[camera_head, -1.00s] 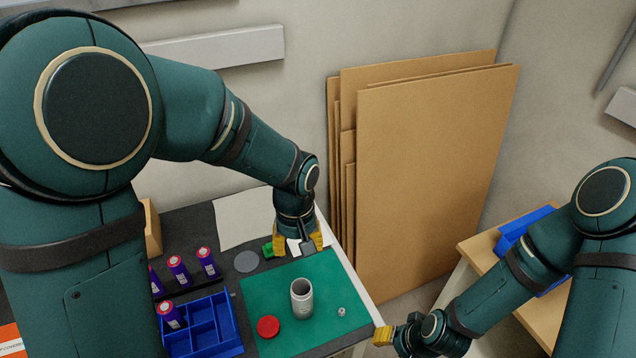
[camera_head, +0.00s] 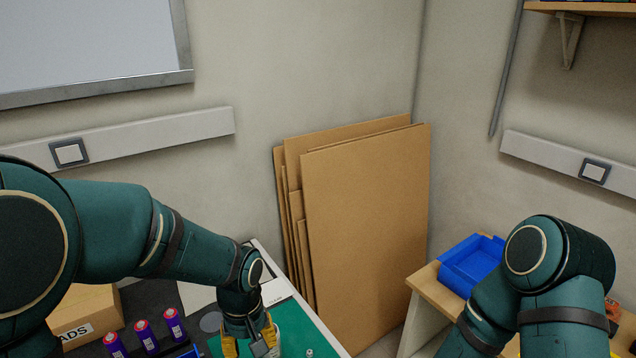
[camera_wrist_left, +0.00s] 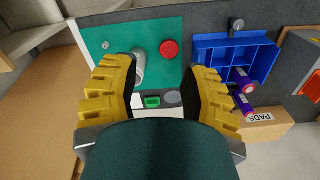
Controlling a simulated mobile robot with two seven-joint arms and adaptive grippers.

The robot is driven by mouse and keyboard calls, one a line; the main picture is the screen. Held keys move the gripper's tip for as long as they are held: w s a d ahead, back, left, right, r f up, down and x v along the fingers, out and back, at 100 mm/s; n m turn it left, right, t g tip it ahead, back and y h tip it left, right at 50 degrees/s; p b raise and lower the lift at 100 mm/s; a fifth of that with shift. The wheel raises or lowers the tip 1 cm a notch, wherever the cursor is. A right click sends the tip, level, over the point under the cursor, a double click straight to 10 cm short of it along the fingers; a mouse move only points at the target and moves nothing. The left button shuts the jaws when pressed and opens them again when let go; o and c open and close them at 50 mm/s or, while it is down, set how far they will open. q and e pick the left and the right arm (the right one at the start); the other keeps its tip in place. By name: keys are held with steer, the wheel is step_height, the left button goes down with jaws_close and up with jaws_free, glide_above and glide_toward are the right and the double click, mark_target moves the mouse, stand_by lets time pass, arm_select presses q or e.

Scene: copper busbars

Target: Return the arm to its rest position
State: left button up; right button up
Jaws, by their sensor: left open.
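My left gripper (camera_head: 250,345) is low over the workbench at the bottom edge of the head view. In the left wrist view, its yellow fingers (camera_wrist_left: 163,90) are spread wide with nothing held between them. Between and beyond them lie a green mat (camera_wrist_left: 112,42), a grey cylindrical container (camera_wrist_left: 139,68), a small green block (camera_wrist_left: 152,101) and a grey disc (camera_wrist_left: 173,97). A red round lid (camera_wrist_left: 169,49) rests on the mat. My right arm (camera_head: 540,275) shows at the right of the head view, its gripper out of frame.
A blue compartment tray (camera_wrist_left: 232,55), purple cylinders (camera_head: 146,336) and a cardboard box (camera_head: 90,310) are on the bench. Cardboard sheets (camera_head: 365,225) lean on the wall. A side table (camera_head: 425,280) holds a blue bin (camera_head: 470,265).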

arm_select(q)
steer(key=s+d+f+m+t+h+b, duration=0.1)
steer(key=s+f, duration=0.3)
steer(key=f, duration=0.7)
steer(key=s+d+f+m+t+h, duration=0.1)
steer(key=s+f+h, duration=0.2)
steer(key=f, duration=0.9)
steer(key=shift+s+d+f+b, duration=0.25)
steer(key=shift+s+b, duration=0.1)
steer(key=shift+s, duration=0.35)
arm_select(e)
steer(key=shift+s+f, duration=0.35)
steer(key=shift+f, duration=0.55)
